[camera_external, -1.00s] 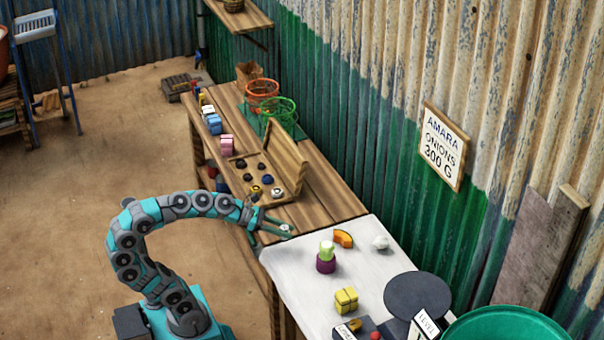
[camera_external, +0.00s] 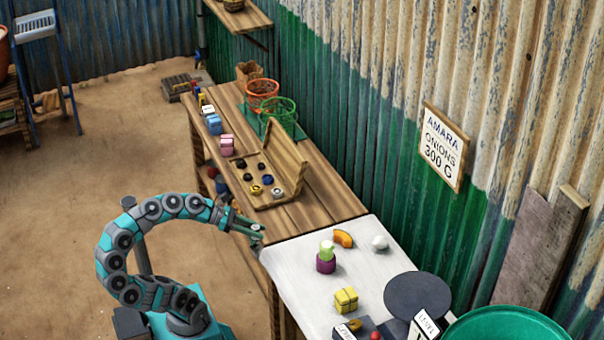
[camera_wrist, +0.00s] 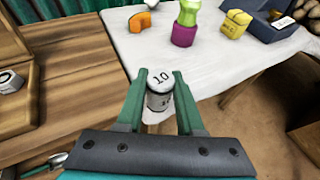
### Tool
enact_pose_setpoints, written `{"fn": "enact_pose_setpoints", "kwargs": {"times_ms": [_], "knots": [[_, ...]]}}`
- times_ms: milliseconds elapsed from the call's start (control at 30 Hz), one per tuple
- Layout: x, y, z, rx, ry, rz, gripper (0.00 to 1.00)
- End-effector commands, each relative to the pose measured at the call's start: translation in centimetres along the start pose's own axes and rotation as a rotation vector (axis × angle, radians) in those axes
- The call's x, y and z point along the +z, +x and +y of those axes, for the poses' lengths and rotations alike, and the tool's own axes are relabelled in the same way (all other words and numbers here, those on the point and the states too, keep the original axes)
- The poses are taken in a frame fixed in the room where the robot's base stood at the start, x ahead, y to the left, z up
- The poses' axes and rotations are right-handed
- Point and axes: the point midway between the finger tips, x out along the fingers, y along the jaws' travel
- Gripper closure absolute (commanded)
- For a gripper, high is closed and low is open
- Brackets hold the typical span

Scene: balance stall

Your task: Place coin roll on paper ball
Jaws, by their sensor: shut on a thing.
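The coin roll (camera_wrist: 159,88), a pale cylinder with "10" on its top face, stands between the two green fingers of my gripper (camera_wrist: 159,92). The gripper is shut on it. In the external view my gripper (camera_external: 256,233) is at the left edge of the white-covered table, near the corner with the wooden bench. The paper ball (camera_external: 380,243), white and rounded, rests on the white cloth at the far right side, well apart from my gripper.
An orange piece (camera_external: 343,238), a purple and green stack (camera_external: 326,262) and a yellow block (camera_external: 346,300) stand on the white cloth (camera_external: 290,262). A dark round plate (camera_external: 417,296) lies at the right. An open wooden box (camera_external: 285,197) sits on the bench.

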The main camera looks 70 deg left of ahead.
Motion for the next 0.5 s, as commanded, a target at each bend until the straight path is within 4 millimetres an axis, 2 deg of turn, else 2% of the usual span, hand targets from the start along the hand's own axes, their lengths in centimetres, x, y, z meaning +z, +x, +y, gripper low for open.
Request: {"fn": "enact_pose_setpoints", "kwargs": {"times_ms": [167,500], "knots": [[1.3,-0.3,2.4,0.039,-0.016,0.002,1.00],[6.7,-1.2,13.3,0.199,-0.082,0.003,1.00]]}}
